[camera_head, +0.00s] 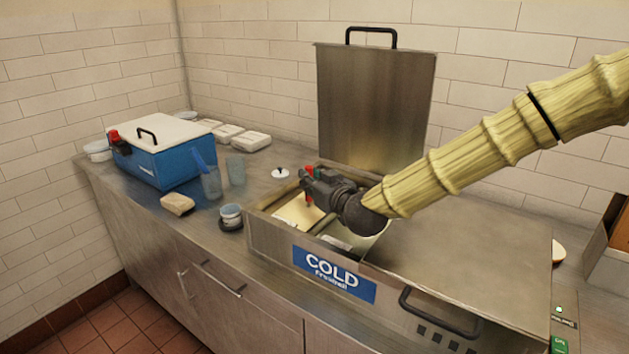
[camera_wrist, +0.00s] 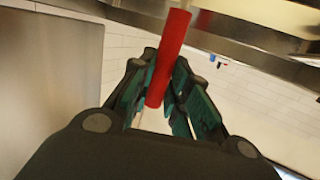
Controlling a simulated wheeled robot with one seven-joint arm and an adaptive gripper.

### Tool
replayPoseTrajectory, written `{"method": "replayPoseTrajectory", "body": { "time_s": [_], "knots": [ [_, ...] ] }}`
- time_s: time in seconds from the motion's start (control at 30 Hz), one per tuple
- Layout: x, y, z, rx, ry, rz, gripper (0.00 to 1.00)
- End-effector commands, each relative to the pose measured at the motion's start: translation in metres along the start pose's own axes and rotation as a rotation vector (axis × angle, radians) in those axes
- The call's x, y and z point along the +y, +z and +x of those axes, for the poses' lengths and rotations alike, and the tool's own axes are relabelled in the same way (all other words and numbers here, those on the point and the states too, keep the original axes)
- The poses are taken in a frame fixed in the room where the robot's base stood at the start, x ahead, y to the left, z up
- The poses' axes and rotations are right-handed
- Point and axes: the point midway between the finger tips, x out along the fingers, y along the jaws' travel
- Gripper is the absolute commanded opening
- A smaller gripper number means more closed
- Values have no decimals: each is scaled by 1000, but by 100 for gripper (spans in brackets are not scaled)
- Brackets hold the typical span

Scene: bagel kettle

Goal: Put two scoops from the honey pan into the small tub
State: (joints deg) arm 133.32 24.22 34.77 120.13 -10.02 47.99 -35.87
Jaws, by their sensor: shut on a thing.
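My gripper (camera_head: 310,184) is above the open well of the cold unit. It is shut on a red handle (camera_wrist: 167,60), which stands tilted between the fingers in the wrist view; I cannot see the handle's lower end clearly. Below and left of the gripper is a pan with a pale yellow filling (camera_head: 298,213), likely the honey pan. A second pan opening lies beside it, partly hidden by my arm. A small tub (camera_head: 231,212) stands on a dark round base (camera_head: 231,225) on the counter, left of the well and apart from the gripper.
A raised steel lid (camera_head: 372,110) stands behind the well. Clear cups (camera_head: 236,171) stand left, one with a blue utensil. A tan block (camera_head: 177,204), a blue box (camera_head: 160,165), white packs (camera_head: 250,141) and a small knobbed lid (camera_head: 280,173) are on the counter.

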Motion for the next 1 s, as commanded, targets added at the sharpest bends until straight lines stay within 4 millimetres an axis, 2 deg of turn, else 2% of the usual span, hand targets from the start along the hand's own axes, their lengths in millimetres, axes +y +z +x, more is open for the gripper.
{"method": "replayPoseTrajectory", "body": {
  "time_s": [1.0],
  "knots": [
    [-21, -3, 14, 2, 1, -1, 0]
  ]
}}
